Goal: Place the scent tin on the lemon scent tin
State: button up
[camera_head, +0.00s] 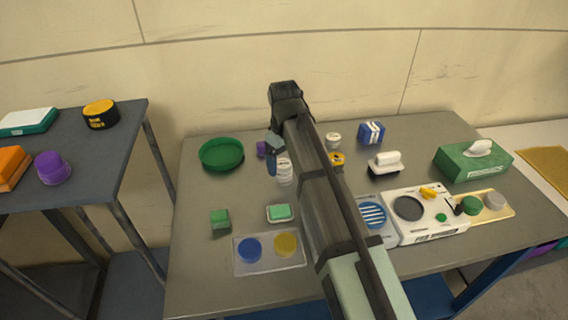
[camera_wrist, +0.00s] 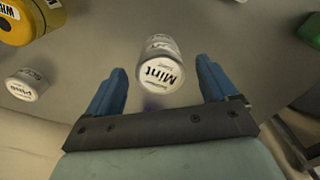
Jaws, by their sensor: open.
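A white scent tin (camera_wrist: 161,72) with "Mint" on its top lies between the fingertips in the wrist view. In the head view a white tin shape (camera_head: 285,172) stands just right of the fingers; it looks tall, and I cannot tell whether it is one tin or two stacked. My gripper (camera_wrist: 162,85) is open around the Mint tin, with no clear contact. In the head view my gripper (camera_head: 272,158) is partly hidden by my arm. Another white tin (camera_wrist: 26,85) shows at left in the wrist view, and at the back in the head view (camera_head: 333,140). No lemon label is readable.
A yellow tin (camera_wrist: 18,28) is near, also behind my arm (camera_head: 337,160). A purple item (camera_head: 261,148) and green bowl (camera_head: 221,154) are left. A soap dish (camera_head: 282,213), green block (camera_head: 220,218) and tray (camera_head: 268,264) are in front. The tissue box (camera_head: 473,160) is right.

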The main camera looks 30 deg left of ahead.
aim_at(284, 163)
notch_tip(284, 163, up, 10)
jog(key=shift+r, duration=0.25)
